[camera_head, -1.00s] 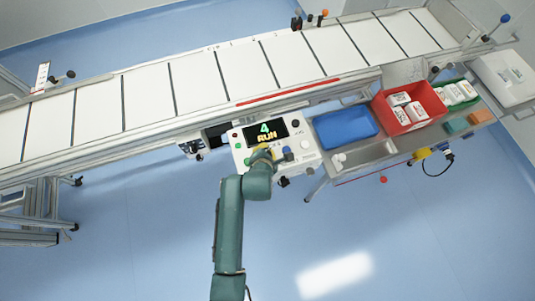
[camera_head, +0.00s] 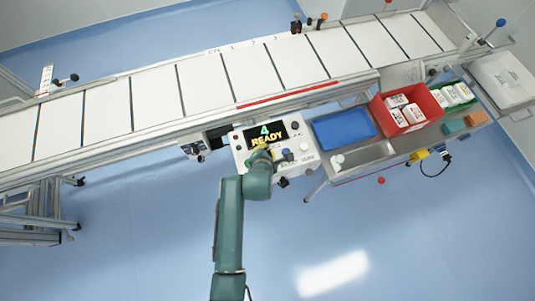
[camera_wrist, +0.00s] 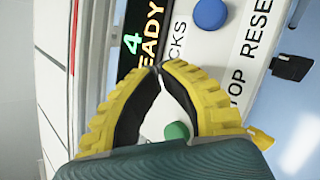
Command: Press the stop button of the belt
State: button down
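The control panel (camera_head: 240,152) stands at the near side of the belt (camera_head: 200,88). Its display (camera_head: 266,133) reads "4 READY", and it also shows in the wrist view (camera_wrist: 143,40). My gripper (camera_head: 262,149) is over the panel just below the display. In the wrist view my gripper's yellow fingers (camera_wrist: 158,67) meet at the tips with nothing between them. A green button (camera_wrist: 177,131) shows between the fingers and a blue button (camera_wrist: 210,14) lies beyond them. A partly cut-off label reads "TOP RESE". I cannot tell the stop button itself or whether the fingertips touch it.
Right of the panel are a blue tray (camera_head: 343,145), a red bin (camera_head: 382,119) with white packs and a green bin (camera_head: 465,86) with more. A white container (camera_head: 500,98) is at the belt's right end. A red cord runs below. The floor in front is clear.

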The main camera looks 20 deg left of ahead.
notch_tip(320, 180, up, 5)
jog(key=p, duration=0.5)
dwell(0.3)
dwell(0.6)
